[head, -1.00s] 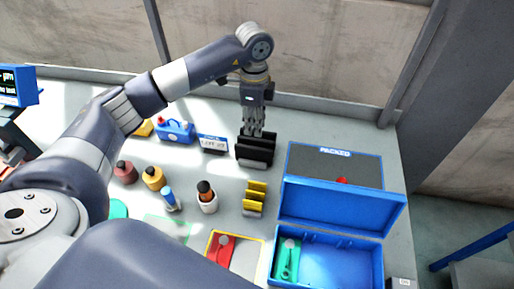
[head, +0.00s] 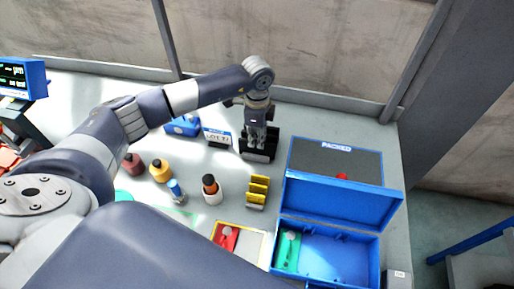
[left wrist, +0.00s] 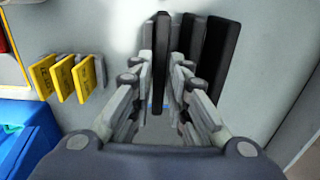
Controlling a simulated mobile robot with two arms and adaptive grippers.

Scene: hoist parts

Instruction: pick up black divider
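Several black dividers stand upright side by side in a light holder; in the head view the black dividers (head: 270,143) are partly hidden behind my gripper. In the left wrist view the nearest black divider (left wrist: 161,60) stands between the fingertips, with more dividers (left wrist: 215,60) just to its right. My left gripper (head: 255,143) points down at the dividers, its fingers open on both sides of that one divider; narrow gaps seem to show beside it. My right gripper is not in view.
A rack of yellow dividers (head: 257,191) stands in front. An open blue case (head: 334,206) is at the right, a red-and-yellow tray (head: 239,224) beside it. Bottles (head: 211,190) and a lot sign (head: 217,138) stand to the left.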

